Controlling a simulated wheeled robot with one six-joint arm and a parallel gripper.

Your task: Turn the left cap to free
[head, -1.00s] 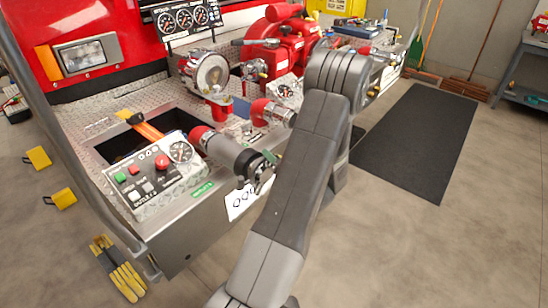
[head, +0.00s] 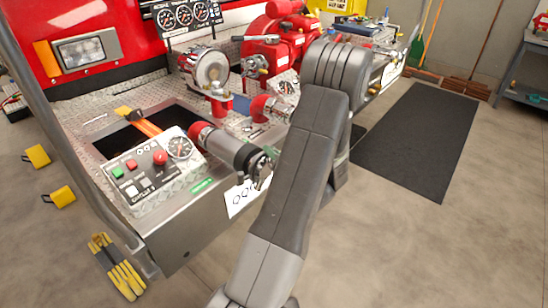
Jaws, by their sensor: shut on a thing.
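The left outlet has a red collar (head: 201,133) behind the control panel. A grey cylindrical cap (head: 228,150) sticks out from it toward the front right, seemingly still against the collar. My gripper (head: 260,170) is at the cap's near, dark end and is shut on it. The fingers are small and dark here, and their exact contact is hard to see. My large grey arm link hides the wrist and part of the forearm to the right.
A control panel (head: 155,165) with buttons and a gauge stands left of the cap. A second red outlet (head: 265,107) with a grey end is behind it to the right. A red pump (head: 280,45) stands further back. Open floor with a dark mat (head: 415,140) lies right.

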